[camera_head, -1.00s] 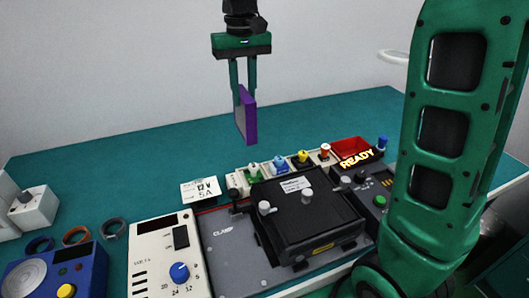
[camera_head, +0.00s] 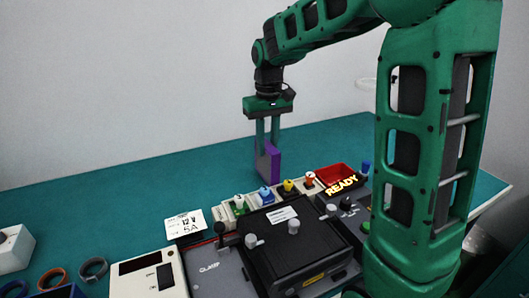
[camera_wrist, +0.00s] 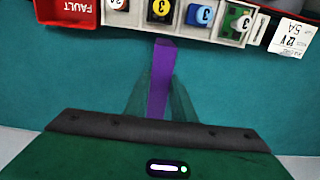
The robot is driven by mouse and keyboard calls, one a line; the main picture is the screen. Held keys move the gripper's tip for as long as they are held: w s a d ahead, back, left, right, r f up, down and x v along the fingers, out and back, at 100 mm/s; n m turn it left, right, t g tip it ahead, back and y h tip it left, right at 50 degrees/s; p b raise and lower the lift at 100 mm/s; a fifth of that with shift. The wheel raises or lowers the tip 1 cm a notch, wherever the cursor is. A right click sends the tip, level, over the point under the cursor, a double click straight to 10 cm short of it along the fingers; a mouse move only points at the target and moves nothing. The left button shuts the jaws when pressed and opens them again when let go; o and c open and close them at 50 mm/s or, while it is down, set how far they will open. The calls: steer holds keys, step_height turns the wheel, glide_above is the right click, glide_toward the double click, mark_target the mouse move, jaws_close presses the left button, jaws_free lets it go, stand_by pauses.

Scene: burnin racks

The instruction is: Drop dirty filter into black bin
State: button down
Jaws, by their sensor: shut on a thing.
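A flat purple slab (camera_head: 272,163), which I take to be the dirty filter, hangs upright from my gripper (camera_head: 267,142) in the head view. My gripper is shut on its upper part and holds it over the teal bench, behind the row of small coloured parts. In the wrist view the purple slab (camera_wrist: 160,82) shows edge-on between the two fingers. I cannot clearly make out a black bin; a dark shape (camera_head: 505,280) at the lower right corner is cut off and too unclear to name.
A black clamped box (camera_head: 290,245) sits on a grey fixture in front, with a READY sign (camera_head: 342,186) beside it. A red FAULT tray (camera_head: 333,174) stands near the parts row. The bench (camera_head: 110,185) is clear behind, at left.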

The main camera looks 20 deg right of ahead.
mark_target(266, 170)
steer(key=shift+f, duration=1.3)
steer(key=c, duration=1.5)
jaws_free()
steer(key=shift+o, duration=0.5)
step_height(266, 170, up, 12)
steer(key=shift+f, duration=0.1)
steer(key=f, duration=1.3)
steer(key=shift+s+f, duration=0.25)
steer(key=shift+f, duration=0.15)
steer(key=f, duration=0.2)
steer(key=w+f, duration=0.1)
steer(key=f, duration=0.1)
steer(key=shift+f, duration=0.7)
